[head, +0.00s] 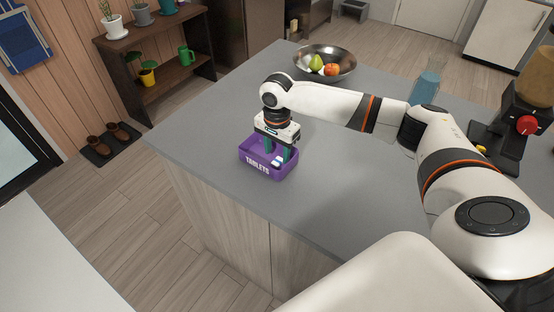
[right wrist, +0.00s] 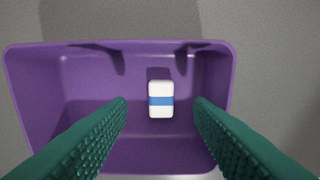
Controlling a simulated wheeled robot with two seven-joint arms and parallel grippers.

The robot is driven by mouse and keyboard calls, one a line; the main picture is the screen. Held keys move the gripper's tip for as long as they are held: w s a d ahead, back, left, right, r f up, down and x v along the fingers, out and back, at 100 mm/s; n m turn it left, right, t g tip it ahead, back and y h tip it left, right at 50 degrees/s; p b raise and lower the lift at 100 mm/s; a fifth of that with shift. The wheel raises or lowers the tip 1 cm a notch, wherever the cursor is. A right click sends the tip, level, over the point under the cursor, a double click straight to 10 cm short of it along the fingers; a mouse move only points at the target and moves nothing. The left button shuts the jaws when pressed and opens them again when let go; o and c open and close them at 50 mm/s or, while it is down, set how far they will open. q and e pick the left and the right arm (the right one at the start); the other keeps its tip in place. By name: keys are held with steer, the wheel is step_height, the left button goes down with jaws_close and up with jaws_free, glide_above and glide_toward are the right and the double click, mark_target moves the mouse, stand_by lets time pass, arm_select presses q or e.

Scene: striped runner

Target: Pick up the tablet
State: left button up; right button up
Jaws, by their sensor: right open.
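The tablet (right wrist: 161,99) is a small white block with a blue band. It lies on the floor of a purple bin (right wrist: 85,148), toward the right side in the right wrist view. In the head view the tablet (head: 277,162) shows just inside the purple bin (head: 262,167), which is lettered "TABLETS" and stands on the grey counter. My right gripper (head: 280,153) points down into the bin. Its green fingers (right wrist: 160,115) are open, one on each side of the tablet in the right wrist view, with gaps between. My left gripper is not in view.
A metal bowl of fruit (head: 325,62) stands at the back of the counter (head: 220,120). The counter around the bin is clear.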

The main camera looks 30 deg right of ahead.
steer(key=shift+f, duration=1.3)
jaws_close()
steer(key=shift+r, duration=0.1)
